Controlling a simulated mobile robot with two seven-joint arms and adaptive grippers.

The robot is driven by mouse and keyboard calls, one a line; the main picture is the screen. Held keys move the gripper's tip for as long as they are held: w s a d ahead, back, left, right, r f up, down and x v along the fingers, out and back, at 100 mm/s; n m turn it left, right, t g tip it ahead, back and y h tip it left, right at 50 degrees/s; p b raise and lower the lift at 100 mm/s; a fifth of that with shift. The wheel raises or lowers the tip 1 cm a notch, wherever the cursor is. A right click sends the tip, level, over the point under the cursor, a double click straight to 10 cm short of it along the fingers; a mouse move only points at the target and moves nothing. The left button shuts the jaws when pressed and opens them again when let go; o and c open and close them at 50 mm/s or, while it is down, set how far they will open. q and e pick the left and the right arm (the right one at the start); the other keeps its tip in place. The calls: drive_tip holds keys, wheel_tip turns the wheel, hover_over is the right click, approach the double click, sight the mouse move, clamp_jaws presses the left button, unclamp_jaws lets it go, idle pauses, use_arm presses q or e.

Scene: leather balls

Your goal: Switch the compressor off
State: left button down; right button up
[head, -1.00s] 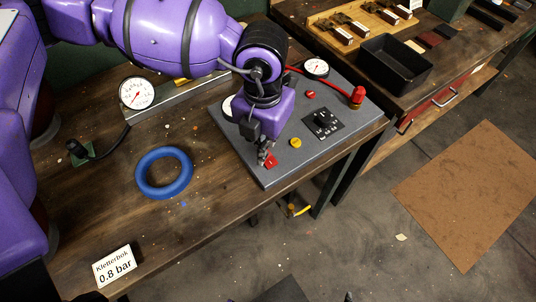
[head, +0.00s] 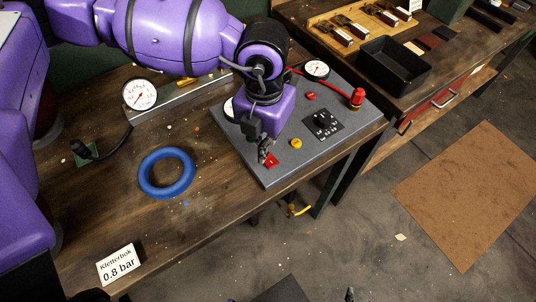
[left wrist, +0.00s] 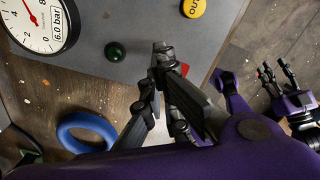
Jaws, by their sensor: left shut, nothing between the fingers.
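The grey compressor panel (head: 285,165) lies on the wooden bench. A red switch (head: 271,160) sits near its front left corner. My left gripper (head: 264,152) is shut and empty, with its tips right at the red switch; I cannot tell whether they touch it. My right gripper (left wrist: 277,75) shows in the left wrist view, fingers apart, away from the panel.
The panel also carries a black selector (head: 323,121), a red-capped fitting (head: 357,98) and gauges, one marked 6.0 bar (left wrist: 42,22). A blue ring (head: 167,173) and a 0.8 bar sign (head: 117,264) lie on the bench to the left. A black bin (head: 394,65) stands beyond.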

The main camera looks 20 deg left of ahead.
use_arm(q)
drive_tip(key=shift+r+p, duration=0.65)
drive_tip(key=shift+r, duration=0.85)
drive_tip(key=shift+r+p, duration=0.65)
drive_tip(key=shift+r, duration=0.5)
drive_tip(key=shift+f, duration=0.1)
use_arm(e)
drive_tip(key=w+r+t, duration=0.1)
drive_tip(key=w+r, duration=0.3)
drive_tip(key=r, duration=0.1)
drive_tip(key=shift+a, duration=0.1)
